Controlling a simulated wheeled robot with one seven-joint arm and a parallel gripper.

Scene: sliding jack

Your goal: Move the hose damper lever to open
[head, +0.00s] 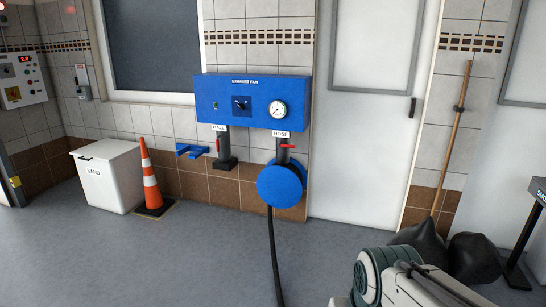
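The hose damper lever (288,146) is a small red handle on the dark pipe (282,156) below the HOSE label (282,134). It seems to lie roughly crosswise to the pipe, sticking out to the right. The pipe runs from the blue EXHAUST FAN box (236,113) down to a round blue hose reel (281,186). A second red lever (218,146) is on the pipe under the HALL label (218,127) and looks more upright. Part of my arm shows at the bottom right, well away from the levers. My gripper's fingers are not in view.
A black hose (272,250) hangs from the reel onto the floor. An orange cone (150,180) and white SAND bin (107,177) stand left. Black bags (440,247) and a broom (454,130) are right. The grey floor (205,260) before the fan box is mostly clear.

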